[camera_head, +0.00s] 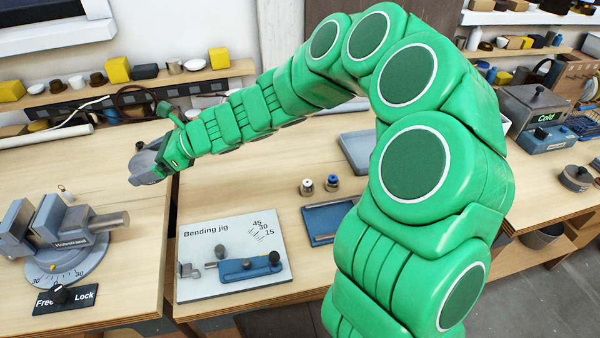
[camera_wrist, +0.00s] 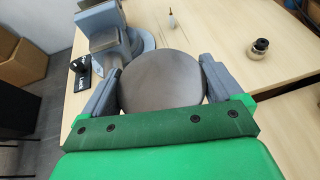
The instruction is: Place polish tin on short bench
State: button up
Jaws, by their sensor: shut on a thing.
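The polish tin, a round dark grey disc (camera_wrist: 162,82), sits between the two grey fingers of my gripper (camera_wrist: 160,64) in the wrist view, touching or nearly touching both. In the head view my gripper (camera_head: 148,166) is at the far left end of my green arm, above the wooden benches near the seam between them. The tin is hard to make out there. A left bench (camera_head: 130,235) carries a vise, and a middle bench (camera_head: 300,265) carries a bending jig. I cannot tell which one is the short bench.
A grey vise (camera_head: 62,240) with a Free/Lock knob (camera_head: 62,296) stands on the left bench. The bending jig (camera_head: 232,255), a blue tray (camera_head: 328,220) and two small jars (camera_head: 320,184) are on the middle bench. A back shelf (camera_head: 150,88) holds blocks and cups. Bare wood lies right of the vise.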

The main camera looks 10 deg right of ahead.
jog(key=w+d+f+m+t, duration=0.1)
jog(key=d+f, duration=0.1)
jog(key=d, duration=1.1)
jog(key=w+d+f+m+t, duration=0.1)
jog(key=d+f+t, duration=0.1)
jog(key=d, duration=1)
send_over(252, 165)
jog(key=s, duration=0.1)
jog(key=shift+h, duration=0.4)
notch_tip(252, 165, down, 8)
jog(key=shift+s+f, duration=0.1)
jog(key=shift+f, duration=0.1)
jog(key=shift+w+f+m, duration=0.3)
jog(key=shift+w+f, duration=0.25)
jog(key=shift+f, duration=1.7)
jog(key=shift+f, duration=0.15)
jog(key=o, duration=0.8)
